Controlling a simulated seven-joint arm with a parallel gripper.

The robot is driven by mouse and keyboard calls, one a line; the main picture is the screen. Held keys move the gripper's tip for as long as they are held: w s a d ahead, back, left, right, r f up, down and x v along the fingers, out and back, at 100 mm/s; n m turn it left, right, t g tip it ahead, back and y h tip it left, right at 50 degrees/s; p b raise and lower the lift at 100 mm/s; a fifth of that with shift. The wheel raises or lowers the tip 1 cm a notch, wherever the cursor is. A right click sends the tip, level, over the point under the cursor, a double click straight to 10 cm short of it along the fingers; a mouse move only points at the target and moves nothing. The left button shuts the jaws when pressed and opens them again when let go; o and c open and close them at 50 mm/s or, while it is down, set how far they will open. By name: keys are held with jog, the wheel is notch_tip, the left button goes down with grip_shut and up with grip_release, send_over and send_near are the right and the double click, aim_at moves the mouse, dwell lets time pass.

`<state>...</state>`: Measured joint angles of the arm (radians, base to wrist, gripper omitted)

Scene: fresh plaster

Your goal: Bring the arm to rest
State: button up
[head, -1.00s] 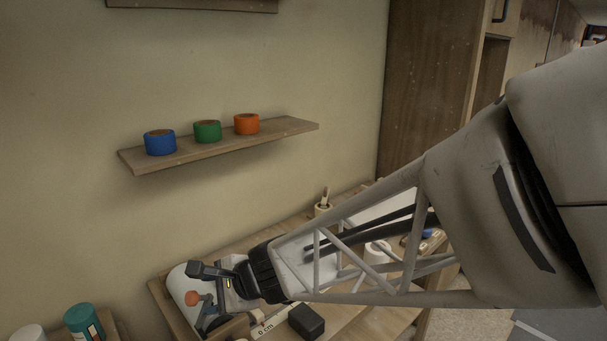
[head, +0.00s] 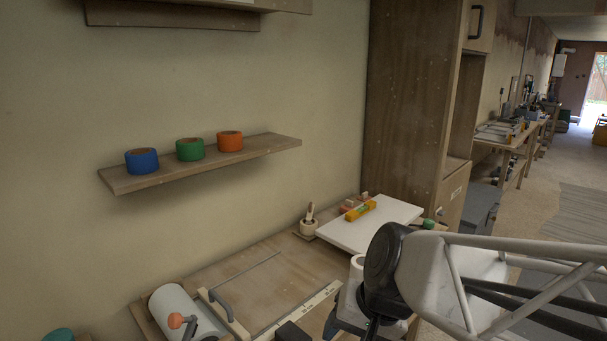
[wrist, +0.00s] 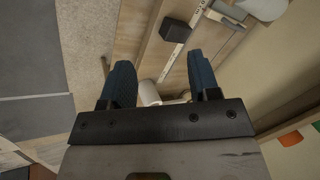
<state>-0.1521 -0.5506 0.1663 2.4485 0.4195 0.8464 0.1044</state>
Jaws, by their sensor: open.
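My gripper (wrist: 160,75) shows in the wrist view with its two blue-padded fingers wide apart and nothing between them. It points down over the front edge of the workbench (wrist: 145,50). In the head view my arm comes in from the lower right, and its dark wrist hangs over the right part of the workbench (head: 265,275). A white roll (wrist: 148,93) shows beyond the fingers in the wrist view. It stands partly behind my wrist in the head view (head: 349,295). I cannot tell the gap between it and the fingers.
A wall shelf (head: 215,163) carries blue (head: 142,161), green (head: 190,149) and orange (head: 230,141) tape rolls. A white board (head: 375,228) with a yellow level (head: 361,211) lies at the bench's back. A dark block (head: 292,332) lies near the front. Open floor shows at right.

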jog(key=s+d+r+n+h, duration=0.1)
jog(key=s+d+h, duration=0.3)
jog(key=d, duration=0.7)
jog(key=shift+s+n, duration=0.5)
jog(key=shift+s, duration=0.15)
